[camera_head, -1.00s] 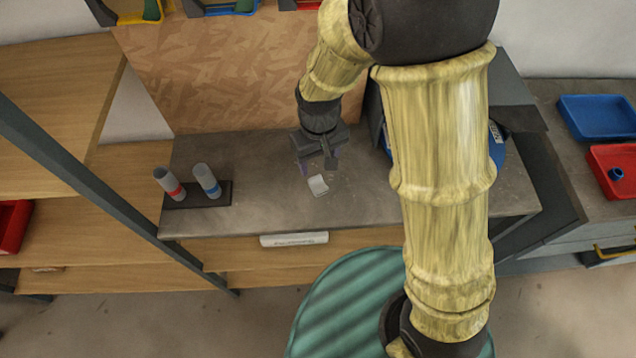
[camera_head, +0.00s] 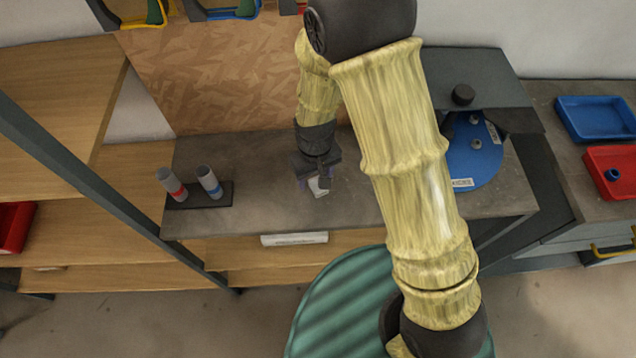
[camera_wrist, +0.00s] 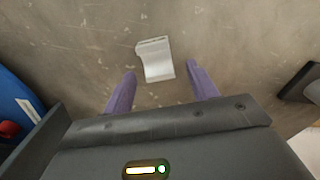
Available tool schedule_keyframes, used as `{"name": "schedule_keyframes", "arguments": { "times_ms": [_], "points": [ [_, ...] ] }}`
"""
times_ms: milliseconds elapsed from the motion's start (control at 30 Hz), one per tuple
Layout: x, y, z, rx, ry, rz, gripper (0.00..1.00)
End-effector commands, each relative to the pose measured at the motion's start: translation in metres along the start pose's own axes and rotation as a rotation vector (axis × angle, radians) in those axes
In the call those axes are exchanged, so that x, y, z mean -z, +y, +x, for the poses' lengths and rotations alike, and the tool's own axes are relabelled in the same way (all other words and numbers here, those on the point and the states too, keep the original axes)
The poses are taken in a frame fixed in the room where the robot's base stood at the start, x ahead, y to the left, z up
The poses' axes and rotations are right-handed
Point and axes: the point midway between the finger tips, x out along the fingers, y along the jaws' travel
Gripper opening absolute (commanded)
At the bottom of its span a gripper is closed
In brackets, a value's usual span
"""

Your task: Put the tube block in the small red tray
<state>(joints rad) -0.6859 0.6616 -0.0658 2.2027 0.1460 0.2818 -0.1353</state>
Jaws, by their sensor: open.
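The tube block looks like a small pale grey block with a curved hollow side. In the wrist view the block (camera_wrist: 155,60) lies on the grey worktop, just beyond and between my two purple fingertips. My gripper (camera_head: 314,183) is open and low over the worktop in the head view, partly covering the block (camera_head: 320,188). I cannot tell whether a finger touches it. A red tray (camera_head: 598,156) stands at the right on another bench, with a small blue ring-like part in it. Another red container (camera_head: 14,226) is on the left shelf, cut off by the picture edge.
A dark stand (camera_head: 222,196) with two grey tubes, one red-banded and one blue-banded, is left of my gripper. A blue disc (camera_head: 470,160) is to the right, under a dark machine. A blue tray (camera_head: 597,117) sits behind the red one. Worktop around the block is mostly bare.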

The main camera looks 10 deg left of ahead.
Motion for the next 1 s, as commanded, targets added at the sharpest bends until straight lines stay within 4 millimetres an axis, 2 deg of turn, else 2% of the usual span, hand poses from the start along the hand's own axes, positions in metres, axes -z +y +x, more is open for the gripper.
{"name": "schedule_keyframes", "arguments": {
  "times_ms": [133,633,867,1000],
  "points": [
    [-0.0004,0.0003,0.008,0.0,0.0,0.0,0.58],
    [-0.0002,0.0003,0.0079,0.0,0.001,0.001,0.58],
    [-0.0002,0.0003,0.0078,0.0,0.001,0.001,0.13],
    [-0.0001,0.0003,0.0077,0.0,0.001,0.0,0.06]
  ]
}}
